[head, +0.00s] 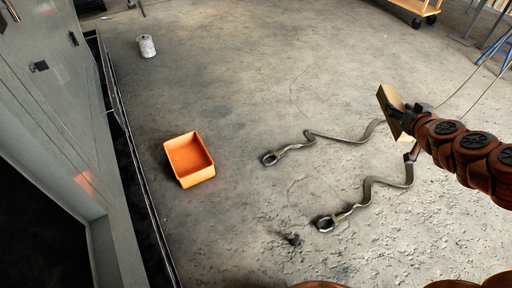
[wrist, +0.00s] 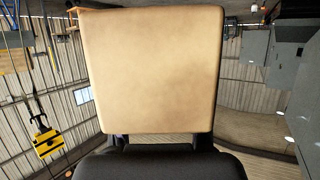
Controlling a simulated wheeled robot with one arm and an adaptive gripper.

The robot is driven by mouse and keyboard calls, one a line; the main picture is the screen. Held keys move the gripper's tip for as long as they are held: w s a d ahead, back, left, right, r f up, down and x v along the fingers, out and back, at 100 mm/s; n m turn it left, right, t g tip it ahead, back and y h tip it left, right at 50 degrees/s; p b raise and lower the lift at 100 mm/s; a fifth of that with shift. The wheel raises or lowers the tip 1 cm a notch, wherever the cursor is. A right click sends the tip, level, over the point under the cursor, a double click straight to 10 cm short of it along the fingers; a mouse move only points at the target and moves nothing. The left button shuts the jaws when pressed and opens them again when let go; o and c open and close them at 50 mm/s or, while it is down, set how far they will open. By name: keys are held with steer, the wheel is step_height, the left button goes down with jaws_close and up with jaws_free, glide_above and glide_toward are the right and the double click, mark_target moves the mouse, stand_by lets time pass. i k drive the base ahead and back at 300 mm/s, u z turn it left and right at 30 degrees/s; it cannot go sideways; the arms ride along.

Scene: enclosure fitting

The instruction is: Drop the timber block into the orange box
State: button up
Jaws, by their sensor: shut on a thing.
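The timber block (head: 390,108) is a pale tan slab held at the end of my arm, at the right of the head view. It fills the middle of the wrist view (wrist: 150,70), close to the camera. My gripper (head: 408,118) is shut on the block and holds it up off the floor; its fingers are mostly hidden behind the block. The orange box (head: 203,175) is open at the top and looks empty. It stands on the floor left of centre in the head view, well to the left of my gripper and apart from it.
A white can (head: 146,46) stands at the upper left. A grey cabinet (head: 50,110) lines the left side. An orange trolley (head: 418,8) is at the top right.

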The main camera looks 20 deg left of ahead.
mark_target(191, 161)
steer(key=z, duration=1.05)
steer(key=i, duration=4.05)
steer(key=u, duration=3.2)
steer(key=i, duration=1.9)
